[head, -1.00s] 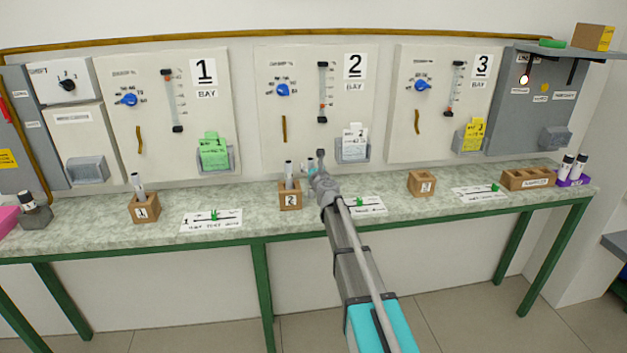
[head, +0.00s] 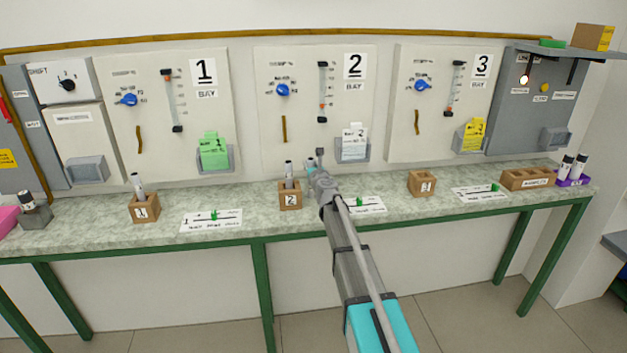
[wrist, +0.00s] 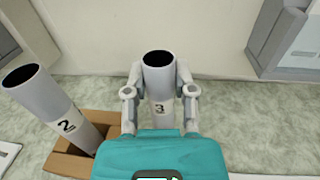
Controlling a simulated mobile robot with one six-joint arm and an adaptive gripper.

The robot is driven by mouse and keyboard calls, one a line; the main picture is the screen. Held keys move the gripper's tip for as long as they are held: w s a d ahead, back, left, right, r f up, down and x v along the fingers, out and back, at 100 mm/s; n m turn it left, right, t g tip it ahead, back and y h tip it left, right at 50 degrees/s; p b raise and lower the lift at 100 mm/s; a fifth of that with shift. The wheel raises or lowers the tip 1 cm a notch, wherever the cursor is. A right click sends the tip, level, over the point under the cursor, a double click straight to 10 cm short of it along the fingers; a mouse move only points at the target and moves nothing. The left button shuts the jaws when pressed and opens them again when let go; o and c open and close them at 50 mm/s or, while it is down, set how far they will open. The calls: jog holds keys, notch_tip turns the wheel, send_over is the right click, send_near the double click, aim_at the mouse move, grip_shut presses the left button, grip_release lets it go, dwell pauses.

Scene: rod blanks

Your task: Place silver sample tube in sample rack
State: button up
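My gripper (wrist: 160,92) has its fingers closed on both sides of a silver-grey tube labelled 3 (wrist: 158,78). The tube stands near upright, open end up; its lower end is hidden behind my gripper's housing. In the head view my gripper (head: 316,168) is over the bench, just right of wooden block 2 (head: 290,201). A silver tube labelled 2 (wrist: 50,105) leans in that block, left of my gripper; it also shows in the head view (head: 289,169). A long wooden rack with several slots (head: 527,179), its label too small to read surely, stands at the bench's right end.
Block 1 (head: 144,208) holds a tube (head: 138,183). Block 3 (head: 422,184) shows no tube. A purple holder (head: 573,180) with capped tubes stands right of the long rack. Flat cards with green markers lie between the blocks. Bay panels rise behind the bench.

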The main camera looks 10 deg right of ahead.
grip_shut()
jog(key=shift+r, duration=0.1)
notch_tip(320, 180, up, 3)
jog(key=p, duration=0.3)
jog(key=shift+f, duration=0.2)
jog(key=s+d+r+p, duration=0.5)
jog(key=s+r+p, duration=0.5)
jog(key=s, duration=0.3)
jog(key=shift+r, duration=0.1)
